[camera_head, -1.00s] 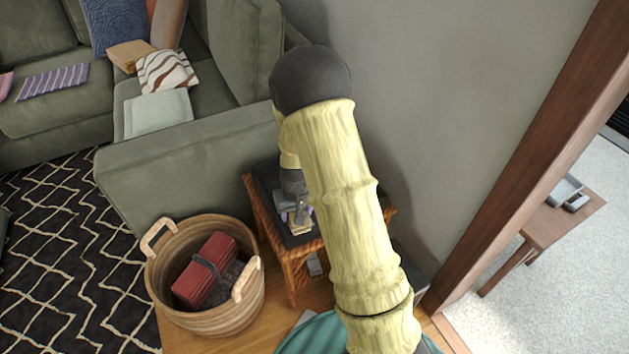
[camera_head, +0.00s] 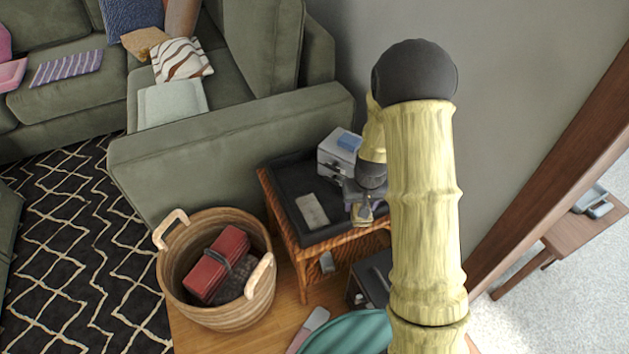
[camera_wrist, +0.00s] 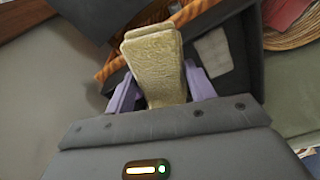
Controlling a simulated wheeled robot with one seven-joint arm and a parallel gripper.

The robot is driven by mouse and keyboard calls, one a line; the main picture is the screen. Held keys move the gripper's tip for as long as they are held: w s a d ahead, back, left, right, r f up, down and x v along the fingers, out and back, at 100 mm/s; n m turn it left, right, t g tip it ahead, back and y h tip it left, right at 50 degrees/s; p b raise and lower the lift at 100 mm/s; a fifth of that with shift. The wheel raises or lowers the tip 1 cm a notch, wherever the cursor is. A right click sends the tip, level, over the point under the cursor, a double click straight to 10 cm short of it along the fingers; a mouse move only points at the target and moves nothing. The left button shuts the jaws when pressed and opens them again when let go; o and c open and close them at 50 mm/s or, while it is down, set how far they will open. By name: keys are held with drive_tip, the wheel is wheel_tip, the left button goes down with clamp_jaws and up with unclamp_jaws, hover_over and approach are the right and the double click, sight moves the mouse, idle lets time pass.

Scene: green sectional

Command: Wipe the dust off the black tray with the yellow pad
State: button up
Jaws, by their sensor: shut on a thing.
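The black tray (camera_head: 283,178) lies on a wicker side table; its dark surface also shows in the wrist view (camera_wrist: 238,75). A pale grey dust patch (camera_head: 312,211) is on the tray's front left part; it shows to the right of the pad in the wrist view (camera_wrist: 212,52). My gripper (camera_head: 364,200) is at the tray's right front part, right of the patch. Its purple fingers (camera_wrist: 160,88) are shut on the yellow pad (camera_wrist: 155,60). The pad is apart from the patch; I cannot tell whether it touches the tray.
A grey box with a blue top piece (camera_head: 339,150) stands at the tray's back. The wicker table (camera_head: 300,262) has a basket (camera_head: 216,318) with a red bundle to its left. The sofa arm (camera_head: 230,150) is behind, the wall (camera_head: 500,110) to the right. A dark box (camera_head: 371,278) is below.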

drive_tip(key=w+a+f+n, duration=0.5)
drive_tip(key=w+a+n, duration=0.1)
drive_tip(key=w+a, duration=0.7)
drive_tip(key=shift+a+f+y, duration=0.2)
drive_tip(key=shift+a+y, duration=0.2)
drive_tip(key=shift+a, duration=0.15)
drive_tip(key=shift+w+f, duration=0.1)
